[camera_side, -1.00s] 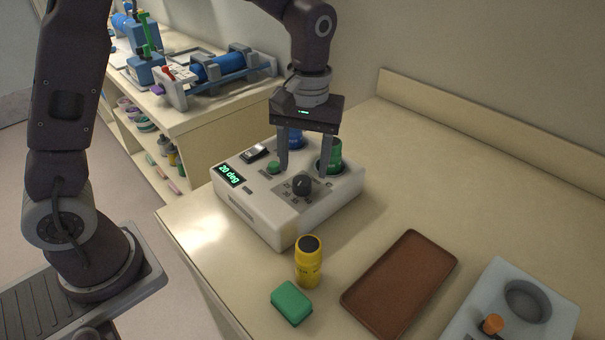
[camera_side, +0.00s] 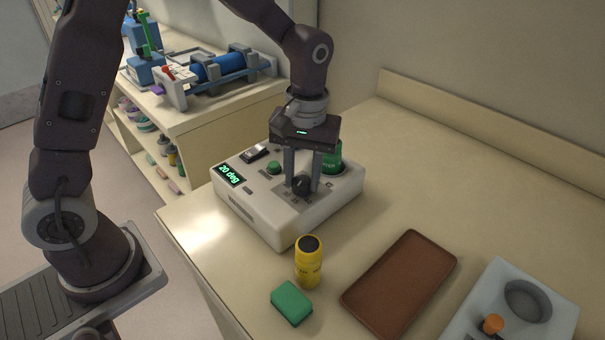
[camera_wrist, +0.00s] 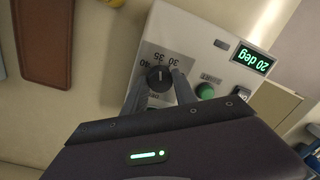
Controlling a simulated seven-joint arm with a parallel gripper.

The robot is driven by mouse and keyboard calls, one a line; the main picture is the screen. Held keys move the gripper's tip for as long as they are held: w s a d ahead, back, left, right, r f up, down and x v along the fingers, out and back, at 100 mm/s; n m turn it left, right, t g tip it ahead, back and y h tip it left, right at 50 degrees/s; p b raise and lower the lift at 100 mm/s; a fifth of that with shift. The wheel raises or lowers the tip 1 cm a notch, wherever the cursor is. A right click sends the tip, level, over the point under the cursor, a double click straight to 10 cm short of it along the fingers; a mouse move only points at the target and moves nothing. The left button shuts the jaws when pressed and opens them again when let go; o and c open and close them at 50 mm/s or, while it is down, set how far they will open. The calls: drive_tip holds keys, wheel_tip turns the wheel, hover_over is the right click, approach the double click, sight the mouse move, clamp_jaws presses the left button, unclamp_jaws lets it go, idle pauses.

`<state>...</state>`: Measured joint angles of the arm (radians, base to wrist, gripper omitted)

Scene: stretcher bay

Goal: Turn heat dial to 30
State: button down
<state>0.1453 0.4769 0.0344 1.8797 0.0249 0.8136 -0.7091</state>
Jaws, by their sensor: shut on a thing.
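The heat dial (camera_side: 301,184) is a black round knob on top of a white control box (camera_side: 262,213). In the wrist view the dial (camera_wrist: 160,78) has a pale pointer line and a printed scale, where 30 and 35 are legible. The box's display (camera_side: 229,174) glows green and reads 20 deg; it also shows in the wrist view (camera_wrist: 254,60). My gripper (camera_side: 303,182) points down over the box and is shut on the dial, with one finger at each side of it. The fingers hide part of the scale.
A green button (camera_side: 274,167), a black rocker switch (camera_side: 254,152) and a green cylinder (camera_side: 333,157) are close to my gripper on the box. A yellow bottle (camera_side: 309,262), green block (camera_side: 292,303) and brown tray (camera_side: 399,285) lie in front.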

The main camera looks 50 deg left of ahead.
sight(303, 182)
drive_tip(key=m, duration=0.4)
drive_tip(key=shift+m, duration=2.2)
drive_tip(key=shift+t, duration=0.3)
drive_tip(key=c, duration=1)
unclamp_jaws()
wheel_tip(303, 182, up, 7)
drive_tip(key=shift+d+r, duration=0.1)
